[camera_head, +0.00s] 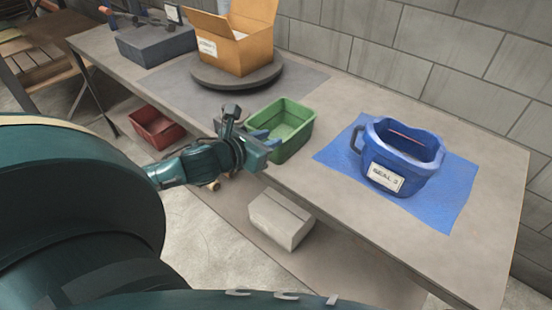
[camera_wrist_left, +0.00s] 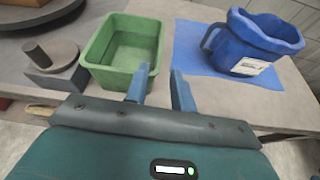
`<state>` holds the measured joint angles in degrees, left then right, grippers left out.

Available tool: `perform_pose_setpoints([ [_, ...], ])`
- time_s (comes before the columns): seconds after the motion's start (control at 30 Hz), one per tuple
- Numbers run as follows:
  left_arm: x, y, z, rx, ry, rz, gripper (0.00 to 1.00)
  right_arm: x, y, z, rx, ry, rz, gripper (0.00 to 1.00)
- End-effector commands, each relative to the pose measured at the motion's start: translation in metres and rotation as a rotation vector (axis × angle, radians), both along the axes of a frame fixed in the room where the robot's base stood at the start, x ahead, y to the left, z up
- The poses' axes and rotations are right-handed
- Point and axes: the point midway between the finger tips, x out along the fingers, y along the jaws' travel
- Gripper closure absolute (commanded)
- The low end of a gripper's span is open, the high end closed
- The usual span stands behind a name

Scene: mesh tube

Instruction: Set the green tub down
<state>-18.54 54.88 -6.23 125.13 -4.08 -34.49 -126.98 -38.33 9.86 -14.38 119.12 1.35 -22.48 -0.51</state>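The green tub (camera_head: 293,116) sits upright at the front edge of the table, left of the blue mat. It is empty, and it also shows in the left wrist view (camera_wrist_left: 128,48). My left gripper (camera_head: 267,138) is at the tub's near side. In the left wrist view its two blue fingers (camera_wrist_left: 160,84) stand apart with a gap between them. The left finger overlaps the tub's near right corner in the picture; I cannot tell whether it touches. The right finger is clear of the tub. My right gripper is not in view.
A blue bucket (camera_head: 402,148) with a label stands on a blue mat (camera_head: 446,200) to the right. An open cardboard box (camera_head: 238,45) sits on a dark round turntable (camera_head: 235,80). A red bin (camera_head: 157,127) and a pale block (camera_head: 281,219) are below the tabletop.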

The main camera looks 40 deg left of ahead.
Motion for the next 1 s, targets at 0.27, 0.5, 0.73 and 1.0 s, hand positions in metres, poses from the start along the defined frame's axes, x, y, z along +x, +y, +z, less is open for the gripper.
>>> perform_pose_setpoints([
  [0.27, -0.018, -0.019, -0.035, -0.355, 0.075, 0.116, 0.75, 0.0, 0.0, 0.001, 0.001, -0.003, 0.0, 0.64],
  [0.5, -0.07, -0.079, -0.107, -1.293, 0.277, 0.515, 0.75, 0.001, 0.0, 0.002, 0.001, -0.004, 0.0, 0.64],
  [0.73, -0.118, -0.145, -0.149, -2.15, 0.44, 1.005, 0.75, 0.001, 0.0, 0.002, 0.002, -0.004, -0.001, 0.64],
  [1.0, -0.144, -0.188, -0.162, -2.694, 0.507, 1.387, 0.75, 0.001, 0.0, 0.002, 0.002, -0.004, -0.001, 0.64],
])
